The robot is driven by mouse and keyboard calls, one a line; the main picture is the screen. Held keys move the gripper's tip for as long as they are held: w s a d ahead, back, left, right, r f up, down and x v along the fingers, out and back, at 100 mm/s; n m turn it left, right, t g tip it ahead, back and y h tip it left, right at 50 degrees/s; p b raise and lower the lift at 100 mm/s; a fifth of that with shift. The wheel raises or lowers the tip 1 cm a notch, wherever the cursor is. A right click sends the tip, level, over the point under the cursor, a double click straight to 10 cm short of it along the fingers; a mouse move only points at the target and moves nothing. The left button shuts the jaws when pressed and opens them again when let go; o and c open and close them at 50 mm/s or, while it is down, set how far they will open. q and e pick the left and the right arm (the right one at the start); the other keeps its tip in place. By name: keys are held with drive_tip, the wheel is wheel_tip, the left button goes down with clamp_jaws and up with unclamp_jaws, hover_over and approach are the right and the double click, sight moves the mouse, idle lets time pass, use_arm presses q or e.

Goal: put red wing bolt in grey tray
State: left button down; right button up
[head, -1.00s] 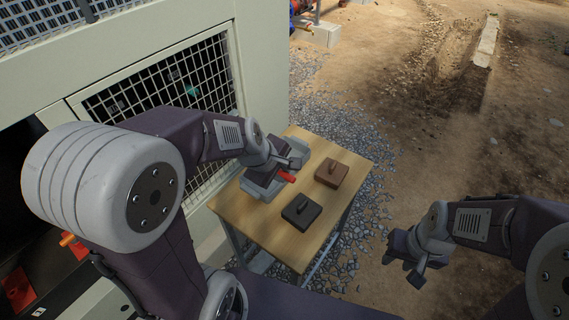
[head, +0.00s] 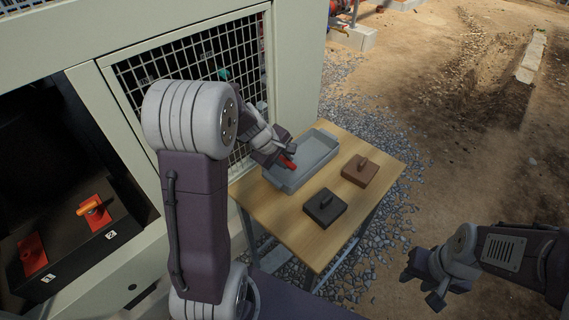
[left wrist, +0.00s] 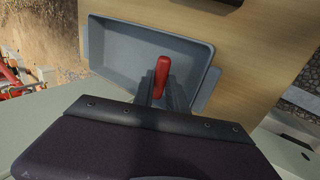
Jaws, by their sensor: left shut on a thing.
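The red wing bolt (head: 289,163) is held between the fingers of my left gripper (head: 283,155). In the left wrist view the bolt (left wrist: 162,74) sticks out from between the two dark fingers (left wrist: 161,90), above the near side of the tray. The grey tray (head: 322,160) lies on the wooden table, and its rim also shows in the left wrist view (left wrist: 97,50). I see nothing else in the tray. My right gripper (head: 424,287) hangs off to the right, away from the table; its fingers look spread apart with nothing between them.
At left, a dark panel in the cabinet carries an orange-handled switch (head: 92,208) and a red plate (head: 33,256). A mesh grille stands behind the table.

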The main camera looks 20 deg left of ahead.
use_arm(q)
drive_tip(key=shift+f, duration=0.2)
drive_tip(key=c, duration=1.3)
unclamp_jaws()
drive_tip(key=shift+c, duration=0.2)
